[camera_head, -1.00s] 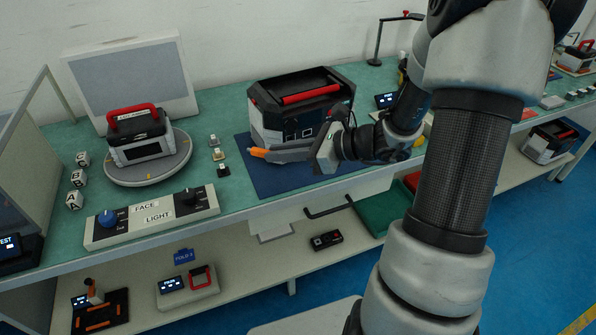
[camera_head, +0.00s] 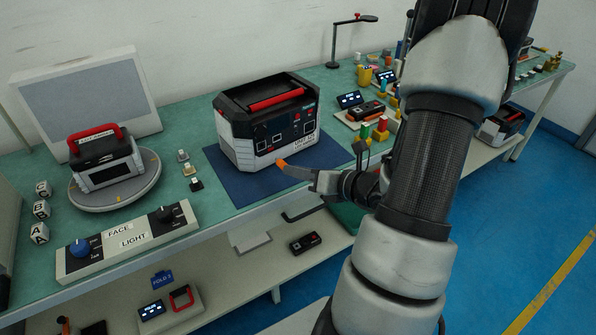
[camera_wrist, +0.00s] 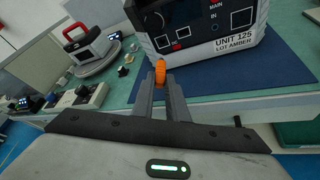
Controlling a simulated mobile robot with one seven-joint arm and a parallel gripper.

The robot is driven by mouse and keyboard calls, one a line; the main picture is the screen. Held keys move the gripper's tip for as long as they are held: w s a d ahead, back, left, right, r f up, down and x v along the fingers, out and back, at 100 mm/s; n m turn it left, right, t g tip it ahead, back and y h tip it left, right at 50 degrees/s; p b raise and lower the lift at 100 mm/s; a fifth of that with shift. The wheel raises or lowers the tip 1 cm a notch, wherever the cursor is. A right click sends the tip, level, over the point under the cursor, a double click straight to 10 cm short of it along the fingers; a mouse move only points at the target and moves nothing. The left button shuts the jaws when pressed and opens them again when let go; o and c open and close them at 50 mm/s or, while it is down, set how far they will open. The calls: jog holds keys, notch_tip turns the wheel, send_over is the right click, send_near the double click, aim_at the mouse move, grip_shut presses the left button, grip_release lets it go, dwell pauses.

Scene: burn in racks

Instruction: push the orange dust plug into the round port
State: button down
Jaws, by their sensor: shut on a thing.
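The orange dust plug (camera_head: 281,162) is in the tips of my gripper (camera_head: 288,168), which is shut on it. The plug also shows in the wrist view (camera_wrist: 160,66), between the two grey fingertips (camera_wrist: 160,82). It points toward the unit and stands apart from the ports in the wrist view. The white and black unit (camera_head: 240,155) with a red handle stands on a blue mat. Its front (camera_wrist: 190,45), lettered UNIT 125, has square openings and small fittings. I cannot tell for certain which one is the round port.
A grey turntable (camera_head: 150,180) with a smaller unit stands at the left. A FACE and LIGHT control box (camera_head: 130,240) lies at the front edge. Small plugs (camera_head: 188,170) sit left of the blue mat (camera_head: 225,180). Blocks and displays crowd the bench right of the unit.

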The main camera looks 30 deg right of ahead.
jog(key=shift+w+a, duration=0.25)
jog(key=shift+w, duration=1.15)
jog(key=shift+w+a, duration=0.2)
jog(key=shift+w, duration=1.2)
jog(key=shift+w+a, duration=0.2)
jog(key=shift+w, duration=1.05)
jog(key=c, duration=1.7)
grip_release()
jog(key=shift+o, duration=0.2)
